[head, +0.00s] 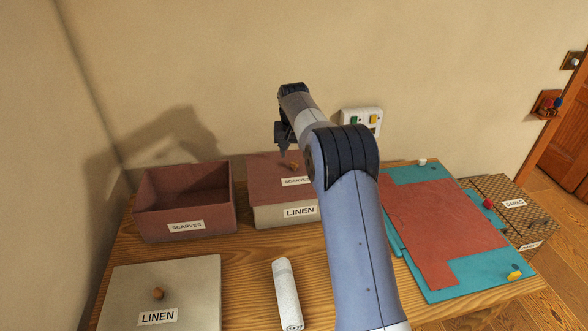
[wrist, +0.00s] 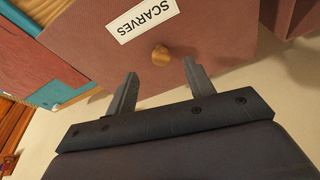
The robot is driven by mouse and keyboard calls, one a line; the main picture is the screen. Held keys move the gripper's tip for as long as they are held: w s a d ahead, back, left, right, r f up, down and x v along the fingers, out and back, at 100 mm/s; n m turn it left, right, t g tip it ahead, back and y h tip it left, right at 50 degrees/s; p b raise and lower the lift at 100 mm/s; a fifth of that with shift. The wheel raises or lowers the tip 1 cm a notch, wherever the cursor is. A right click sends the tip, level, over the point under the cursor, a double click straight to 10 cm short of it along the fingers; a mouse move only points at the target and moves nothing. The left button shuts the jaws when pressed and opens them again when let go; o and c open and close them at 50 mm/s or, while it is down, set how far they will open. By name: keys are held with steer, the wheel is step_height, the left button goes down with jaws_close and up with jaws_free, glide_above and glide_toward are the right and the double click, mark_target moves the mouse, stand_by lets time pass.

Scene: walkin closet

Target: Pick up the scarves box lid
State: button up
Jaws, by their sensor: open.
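The scarves box lid (head: 264,177) is dusky red with a SCARVES label and a small round wooden knob (wrist: 160,55). It lies on top of the cream box labelled LINEN (head: 275,215), at the back of the wooden table. In the wrist view the lid (wrist: 215,38) fills the upper middle, label included. My gripper (wrist: 160,72) is open and empty, with the knob just beyond and between its two fingertips; contact cannot be told. In the head view my arm hides the lid's right part. The open red scarves box (head: 186,225) stands to the left, without a lid.
A cream LINEN lid (head: 195,278) lies at the front left of the table (head: 245,265). A white cylinder (head: 286,290) lies at the front middle. Teal sheets (head: 470,285) with a red sheet (head: 435,225) lie at right. The wall with a switch plate (head: 361,121) is close behind.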

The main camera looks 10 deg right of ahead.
mark_target(294, 163)
steer(key=shift+w+p+x, duration=0.15)
steer(key=shift+p+x, duration=0.4)
steer(key=shift+x, duration=1.05)
steer(key=shift+w+p+x, duration=0.2)
steer(key=shift+p+x, duration=0.3)
steer(key=shift+x, duration=1.05)
steer(key=shift+r, duration=0.15)
steer(key=shift+c, duration=0.4)
jaws_close()
